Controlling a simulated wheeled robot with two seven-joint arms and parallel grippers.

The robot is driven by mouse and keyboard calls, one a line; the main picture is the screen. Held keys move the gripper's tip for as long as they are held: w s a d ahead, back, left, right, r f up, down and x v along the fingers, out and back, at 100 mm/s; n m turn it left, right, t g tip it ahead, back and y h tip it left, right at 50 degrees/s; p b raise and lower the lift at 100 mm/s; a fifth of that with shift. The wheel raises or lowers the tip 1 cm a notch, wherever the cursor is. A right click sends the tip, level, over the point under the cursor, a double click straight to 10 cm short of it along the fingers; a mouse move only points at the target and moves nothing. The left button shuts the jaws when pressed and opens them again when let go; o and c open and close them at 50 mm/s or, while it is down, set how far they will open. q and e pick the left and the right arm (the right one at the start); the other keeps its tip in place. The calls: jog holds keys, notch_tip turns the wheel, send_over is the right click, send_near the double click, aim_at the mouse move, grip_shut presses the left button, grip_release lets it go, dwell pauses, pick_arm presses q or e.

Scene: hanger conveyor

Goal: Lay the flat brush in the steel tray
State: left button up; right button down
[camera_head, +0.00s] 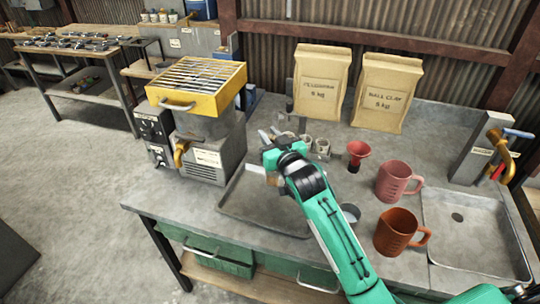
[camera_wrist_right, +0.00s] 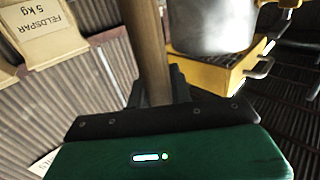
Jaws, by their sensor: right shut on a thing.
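The steel tray (camera_head: 262,229) is a shallow grey pan on the workbench, left of centre in the head view. My right arm crosses it and hides part of it. My right gripper (camera_head: 270,153) is over the tray's back part. In the right wrist view the right gripper (camera_wrist_right: 160,88) is shut on a long wooden handle (camera_wrist_right: 148,45), which I take as the flat brush. The brush's bristles cannot be made out. A small brownish piece (camera_head: 272,179) shows below the gripper in the head view. My left gripper is not in view.
A yellow-topped burner unit (camera_head: 205,145) stands left of the tray. Small cups (camera_head: 322,146), a red funnel (camera_head: 359,153), a pink jug (camera_head: 397,181) and an orange jug (camera_head: 397,232) stand to the right. Two paper bags (camera_head: 322,84) are behind. A sink (camera_head: 470,235) is at right.

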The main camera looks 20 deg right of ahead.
notch_tip(320, 180, down, 7)
jog(key=shift+f+p, duration=0.2)
jog(key=shift+p, duration=0.2)
jog(key=shift+f, duration=0.1)
jog(key=c, duration=1.3)
grip_release()
jog(key=shift+o, duration=0.2)
jog(key=s+d+b, duration=0.1)
jog(key=s+b, duration=0.1)
jog(key=s, duration=1)
jog(key=shift+d+b, duration=0.35)
